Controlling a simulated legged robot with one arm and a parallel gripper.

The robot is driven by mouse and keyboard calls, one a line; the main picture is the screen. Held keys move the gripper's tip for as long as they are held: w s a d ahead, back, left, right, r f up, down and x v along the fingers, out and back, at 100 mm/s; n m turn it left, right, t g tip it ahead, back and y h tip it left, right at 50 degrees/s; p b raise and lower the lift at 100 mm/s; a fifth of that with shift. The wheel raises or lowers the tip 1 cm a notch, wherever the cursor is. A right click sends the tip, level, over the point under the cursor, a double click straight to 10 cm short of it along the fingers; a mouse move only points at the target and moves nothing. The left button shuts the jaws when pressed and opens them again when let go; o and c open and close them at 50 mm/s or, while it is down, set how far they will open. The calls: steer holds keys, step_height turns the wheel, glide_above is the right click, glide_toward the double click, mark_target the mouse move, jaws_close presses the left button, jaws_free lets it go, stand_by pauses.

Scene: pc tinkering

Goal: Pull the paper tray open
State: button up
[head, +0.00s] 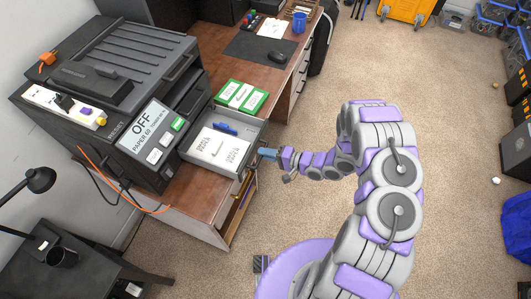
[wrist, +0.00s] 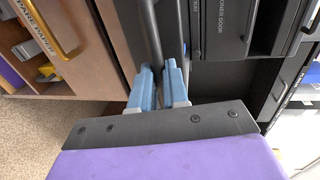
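The paper tray (head: 249,139) is a grey drawer that stands out from the black printer (head: 150,130), over the wooden desk. White printed sheets (head: 217,150) and a blue piece (head: 227,129) lie in it. My gripper (head: 266,153) is at the tray's front side in the head view. In the wrist view its blue fingertips (wrist: 160,85) sit close together on either side of a dark handle bar (wrist: 151,35) and look shut on it. The exact contact is partly hidden between the fingers.
Green-and-white boxes (head: 240,96) lie on the desk beside the tray. A mouse (head: 277,58) and blue cup (head: 299,22) are farther back.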

steer(key=o, duration=0.5)
steer(key=shift+f, duration=0.1)
steer(key=shift+c, duration=0.2)
steer(key=p+v, duration=0.1)
steer(key=v, duration=1.6)
steer(key=shift+d+p, duration=0.2)
steer(key=shift+p, duration=0.2)
steer(key=shift+s, duration=0.1)
steer(key=shift+f, duration=0.1)
